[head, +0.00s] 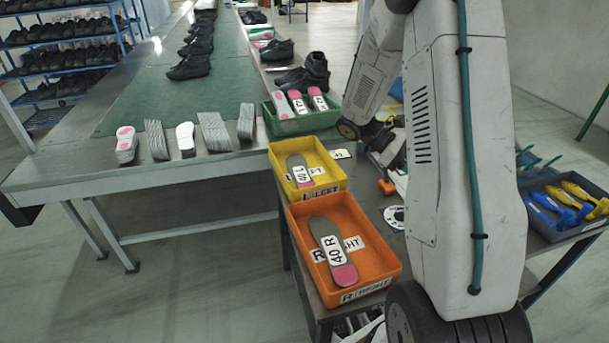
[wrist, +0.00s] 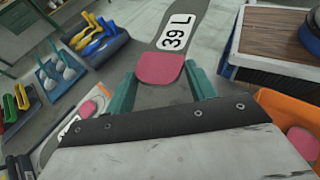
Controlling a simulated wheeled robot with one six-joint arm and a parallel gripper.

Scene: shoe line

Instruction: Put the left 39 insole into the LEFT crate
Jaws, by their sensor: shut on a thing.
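My gripper (wrist: 160,77) is shut on the 39 L insole (wrist: 176,33), with its teal fingers on either side of the pink heel end. The insole is grey with a white "39 L" label and points away from the gripper, its far end cut off by the picture edge. The gripper and this insole are not seen in the head view. The LEFT crate (head: 336,187) is yellow with a label on its front, and a 40 L insole (head: 299,170) lies in it.
The orange RIGHT crate (head: 385,256) holds a 40 R insole (head: 332,250). A green crate (head: 285,128) behind the yellow one holds several labelled insoles. Stacks of insoles stand along the long table's edge (head: 185,170). A tray of blue and yellow tools (head: 540,222) is at the right.

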